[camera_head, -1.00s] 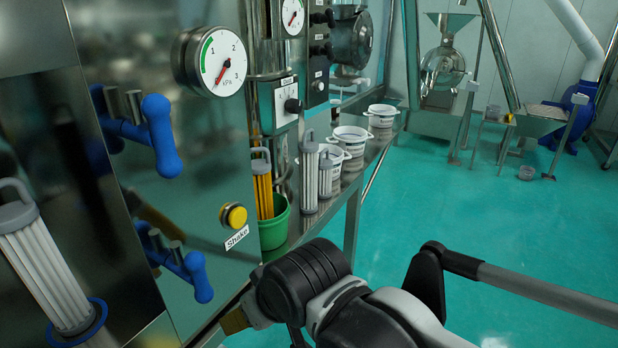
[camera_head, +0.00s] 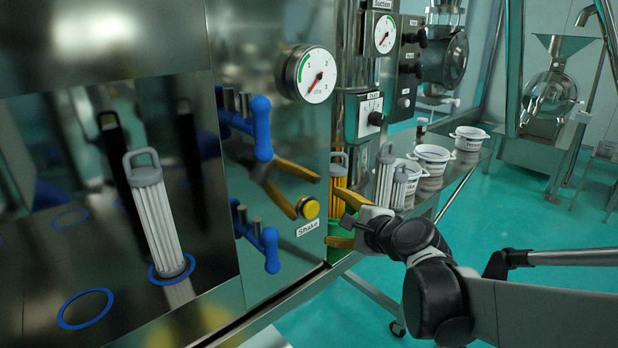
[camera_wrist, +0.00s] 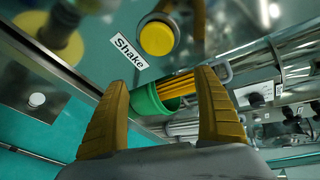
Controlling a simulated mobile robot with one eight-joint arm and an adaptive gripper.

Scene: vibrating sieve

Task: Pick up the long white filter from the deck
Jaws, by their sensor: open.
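A long white filter (camera_head: 384,180) with a grey handle stands upright on the deck (camera_head: 420,208), behind my gripper in the head view. Another white filter (camera_head: 158,222) stands in a blue ring inside the open chamber at left. My gripper (camera_head: 342,220) is open and empty in front of the panel, near the yellow Shake button (camera_head: 308,208). In the wrist view its orange fingers (camera_wrist: 162,82) are spread apart, with white ribbed filter parts (camera_wrist: 185,128) partly hidden beyond them.
White labelled pots (camera_head: 432,160) stand farther along the deck. Blue door handles (camera_head: 262,128) stick out from the panel at left.

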